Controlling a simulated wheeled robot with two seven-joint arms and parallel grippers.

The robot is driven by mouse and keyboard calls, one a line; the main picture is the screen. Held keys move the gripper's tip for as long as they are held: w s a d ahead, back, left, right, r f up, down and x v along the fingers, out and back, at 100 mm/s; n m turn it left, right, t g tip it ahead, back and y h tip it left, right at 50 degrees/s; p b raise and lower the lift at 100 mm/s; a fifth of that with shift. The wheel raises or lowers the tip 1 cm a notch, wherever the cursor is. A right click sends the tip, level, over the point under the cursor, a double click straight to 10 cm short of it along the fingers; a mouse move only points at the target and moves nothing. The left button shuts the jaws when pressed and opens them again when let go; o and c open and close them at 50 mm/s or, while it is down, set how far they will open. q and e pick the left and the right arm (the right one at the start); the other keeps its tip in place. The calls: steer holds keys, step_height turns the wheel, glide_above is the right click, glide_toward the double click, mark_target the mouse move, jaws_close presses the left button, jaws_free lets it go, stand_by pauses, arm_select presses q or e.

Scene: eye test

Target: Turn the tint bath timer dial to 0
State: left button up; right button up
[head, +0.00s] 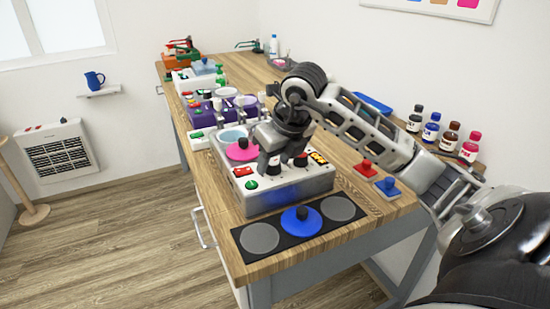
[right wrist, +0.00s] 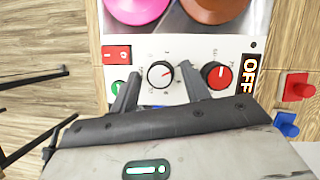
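The tint bath (head: 290,187) is a white-topped metal box at the near part of the bench. In the right wrist view, its panel (right wrist: 187,92) carries a white dial (right wrist: 160,74) with a dark pointer and a red dial (right wrist: 217,75) to its right. Both have printed scales, too small to read surely; I cannot tell which is the timer. My right gripper (right wrist: 160,68) is open, its fingers on either side of the white dial; contact is not clear. In the head view, the right gripper (head: 272,160) hangs over the panel and hides part of it.
A red switch (right wrist: 117,54) and green button lie left of the dials; an OFF display (right wrist: 250,75) is right. A pink lid (head: 242,150) sits on the bath. A black mat with a blue lid (head: 301,220) lies in front. Red and blue knobbed blocks (head: 367,168) stand right.

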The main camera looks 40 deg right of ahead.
steer(key=c, duration=0.7)
steer(key=shift+c, duration=0.2)
